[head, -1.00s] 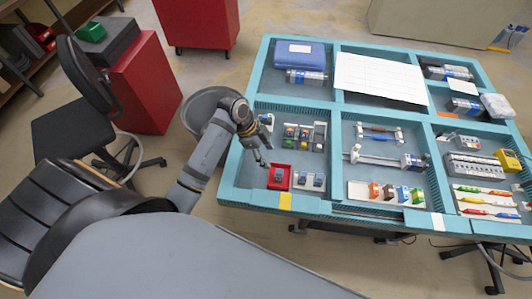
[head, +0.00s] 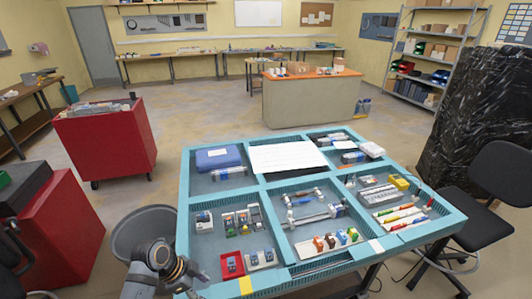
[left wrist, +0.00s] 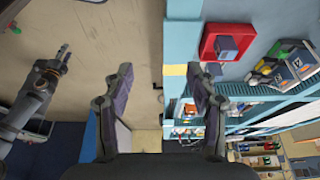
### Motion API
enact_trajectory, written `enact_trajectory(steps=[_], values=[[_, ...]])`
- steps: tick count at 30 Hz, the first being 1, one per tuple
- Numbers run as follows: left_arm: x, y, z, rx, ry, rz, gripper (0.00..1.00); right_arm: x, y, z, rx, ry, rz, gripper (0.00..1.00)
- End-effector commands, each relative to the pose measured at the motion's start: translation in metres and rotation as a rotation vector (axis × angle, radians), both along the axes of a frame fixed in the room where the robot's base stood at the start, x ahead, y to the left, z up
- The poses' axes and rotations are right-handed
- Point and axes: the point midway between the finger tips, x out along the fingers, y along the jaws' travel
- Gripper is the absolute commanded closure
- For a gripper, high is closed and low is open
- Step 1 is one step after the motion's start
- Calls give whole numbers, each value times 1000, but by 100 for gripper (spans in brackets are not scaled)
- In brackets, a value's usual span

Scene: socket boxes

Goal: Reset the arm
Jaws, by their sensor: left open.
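My left arm comes in at the bottom left of the head view, with my left gripper (head: 180,274) by the table's front left corner. In the left wrist view the left gripper (left wrist: 158,85) is open, with nothing between its fingers. A red tray (head: 232,266) with a grey-blue socket box inside sits in the table's front left compartment. The red tray also shows in the left wrist view (left wrist: 209,42), just right of the right finger. Another arm with a gripper (left wrist: 60,62), likely my right one, shows at the left there; its jaw state is unclear.
A grey bin (head: 128,236) stands left of the table, close to my arm. Red cabinets (head: 105,143) are farther left.

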Motion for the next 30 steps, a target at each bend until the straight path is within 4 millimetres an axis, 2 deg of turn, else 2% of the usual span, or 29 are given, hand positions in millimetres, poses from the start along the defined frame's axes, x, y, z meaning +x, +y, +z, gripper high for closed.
enact_trajectory(steps=[3, 7, 10, 17, 24, 29, 30], values=[[-12, 3, -5, 25, 19, 91, 43, 12, 0, 0, -1, -17, 0, 60], [-25, 7, -9, 54, 36, 215, 43, 39, 0, 3, 1, -59, 2, 60], [-38, 12, -10, 76, 48, 328, 43, 48, -1, 4, -1, -73, 3, 60], [-71, 26, -8, 125, 55, 644, 43, 42, -3, 3, -3, -62, 3, 60], [-105, 44, 6, 143, 30, 987, 43, 22, -3, 2, -3, -31, 2, 60], [-125, 58, 22, 135, -2, 1206, 43, 25, -3, 2, -3, -35, 2, 60], [-126, 60, 17, 135, -4, 1240, 43, 27, -3, 0, -4, -39, 3, 60]])
